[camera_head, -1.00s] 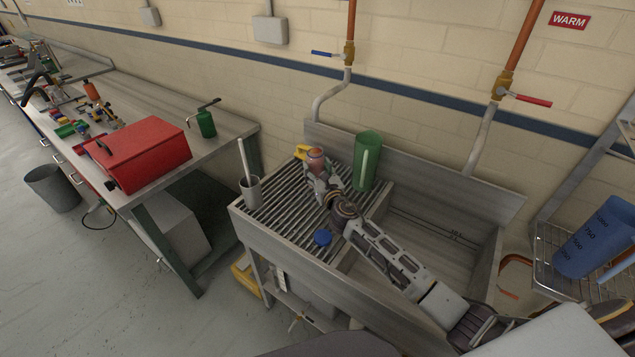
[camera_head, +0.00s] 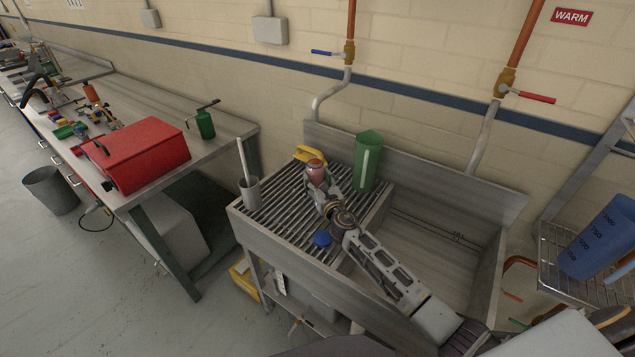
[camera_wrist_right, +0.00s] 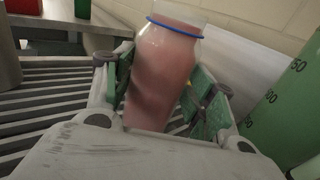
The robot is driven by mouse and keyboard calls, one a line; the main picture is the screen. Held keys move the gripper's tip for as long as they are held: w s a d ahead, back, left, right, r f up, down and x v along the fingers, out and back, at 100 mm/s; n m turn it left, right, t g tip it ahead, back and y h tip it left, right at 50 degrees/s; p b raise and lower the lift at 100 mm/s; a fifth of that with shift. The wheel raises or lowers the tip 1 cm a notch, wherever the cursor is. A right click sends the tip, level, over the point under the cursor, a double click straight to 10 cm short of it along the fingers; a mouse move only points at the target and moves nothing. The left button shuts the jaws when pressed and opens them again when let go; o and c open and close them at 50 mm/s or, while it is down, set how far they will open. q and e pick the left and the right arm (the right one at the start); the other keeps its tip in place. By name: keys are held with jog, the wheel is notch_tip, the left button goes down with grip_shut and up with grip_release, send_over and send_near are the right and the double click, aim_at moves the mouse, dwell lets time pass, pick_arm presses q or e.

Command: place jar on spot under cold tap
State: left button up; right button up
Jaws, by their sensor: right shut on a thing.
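The jar (camera_head: 315,170) has pinkish contents and stands near the back of the slatted drainboard (camera_head: 277,222). It also shows in the right wrist view (camera_wrist_right: 163,75), with a blue ring around its clear neck. My right gripper (camera_head: 317,184) is shut on the jar, with a green-padded finger on each side. I cannot tell whether the jar's base touches the slats. The cold tap (camera_head: 347,55) with a blue lever is on the wall above the sink, its pipe bending down behind the drainboard. A marked spot is not visible. My left gripper is not in view.
A green measuring jug (camera_head: 367,162) stands right of the jar. A yellow object (camera_head: 309,154) lies behind it. A grey cup with a stick (camera_head: 250,190) and a blue lid (camera_head: 322,238) are also on the drainboard. The sink basin (camera_head: 440,240) is empty.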

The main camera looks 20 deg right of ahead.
jog(key=shift+f, duration=0.15)
jog(key=o, duration=1.1)
jog(key=shift+s, duration=0.1)
jog(key=shift+s+d, duration=0.2)
jog(key=shift+s, duration=5.7)
